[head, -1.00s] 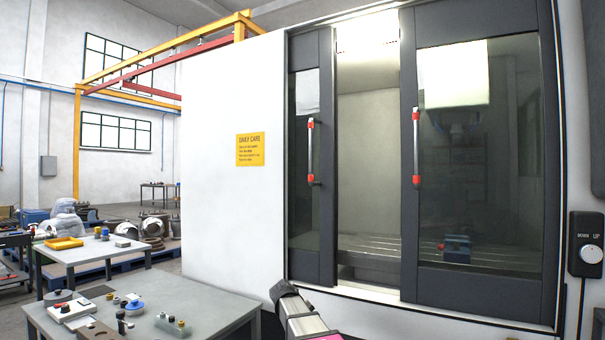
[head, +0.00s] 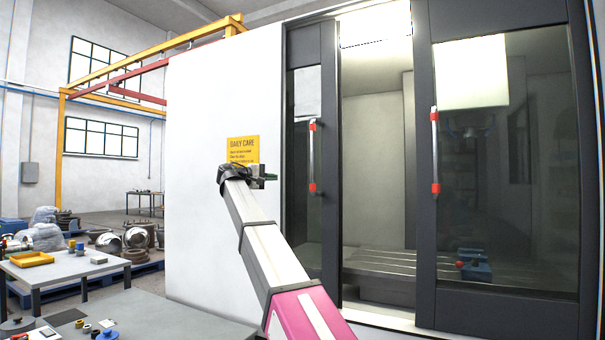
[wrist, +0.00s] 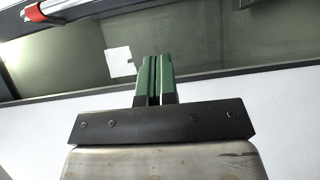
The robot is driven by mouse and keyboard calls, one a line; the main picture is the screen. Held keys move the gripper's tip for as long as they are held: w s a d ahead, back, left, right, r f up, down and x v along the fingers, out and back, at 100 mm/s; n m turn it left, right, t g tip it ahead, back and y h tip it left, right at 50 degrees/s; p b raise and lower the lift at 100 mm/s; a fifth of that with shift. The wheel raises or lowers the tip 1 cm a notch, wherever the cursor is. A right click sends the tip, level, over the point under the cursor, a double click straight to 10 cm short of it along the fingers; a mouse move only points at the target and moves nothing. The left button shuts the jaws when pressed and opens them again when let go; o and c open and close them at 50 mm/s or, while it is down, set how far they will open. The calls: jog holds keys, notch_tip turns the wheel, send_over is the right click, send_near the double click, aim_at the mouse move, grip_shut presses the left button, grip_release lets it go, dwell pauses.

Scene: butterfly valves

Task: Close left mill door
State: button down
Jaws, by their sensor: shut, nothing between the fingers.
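The left mill door (head: 329,230) is a dark-framed sliding panel with a narrow window and a vertical handle (head: 313,157) with red ends. A gap shows between it and the right door (head: 424,240), with the mill's inside visible through it. My gripper (head: 272,178) is in front of the white panel, left of the left door's handle and apart from it. In the wrist view its green fingers (wrist: 154,80) are together and empty, pointing toward the door's dark frame and window. Part of the handle (wrist: 85,8) shows at the upper left there.
The right door has its own red-ended handle (head: 435,152). A yellow sign (head: 243,148) is on the white panel (head: 205,230) behind my gripper. Grey tables with small parts (head: 65,270) stand at the left. The space before the doors looks clear.

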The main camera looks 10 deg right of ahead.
jog(key=w+d+r, duration=0.2)
jog(key=d, duration=1)
jog(key=shift+d+r+h, duration=0.25)
jog(key=shift+r+h, duration=0.05)
jog(key=s+d, duration=0.9)
jog(key=d, duration=0.3)
jog(key=s+d, duration=0.9)
jog(key=d, duration=0.4)
jog(key=shift+s+d, duration=0.3)
jog(key=shift+s, duration=0.15)
